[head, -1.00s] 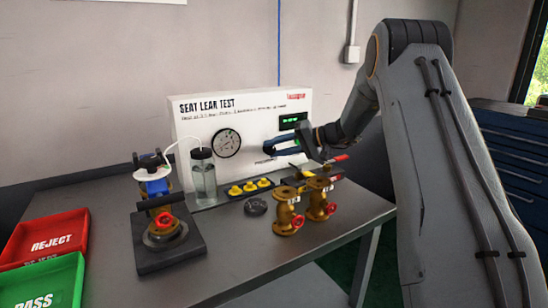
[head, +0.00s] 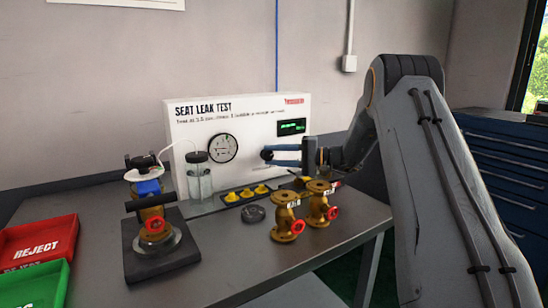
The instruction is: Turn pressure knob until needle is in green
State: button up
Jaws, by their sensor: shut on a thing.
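The white seat leak test panel (head: 190,125) stands on the bench and carries a round pressure gauge (head: 223,148). The gauge's needle and any green zone are too small to make out. My gripper (head: 267,155) reaches in from the right, with its two blue fingers one above the other. The fingertips are at the panel face, right of the gauge, closed on what appears to be the pressure knob. A small display with green characters (head: 292,126) is above the gripper.
Two brass valves with red handwheels (head: 288,218) stand below my gripper. Yellow knobs (head: 247,193) and a dark disc (head: 253,214) lie nearby. A clear bottle (head: 198,178) and a clamped valve (head: 155,228) are left. Red (head: 40,243) and green (head: 35,285) trays are far left.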

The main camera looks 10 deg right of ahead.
jog(key=o, duration=1)
jog(key=shift+o, duration=0.2)
jog(key=shift+r, duration=0.1)
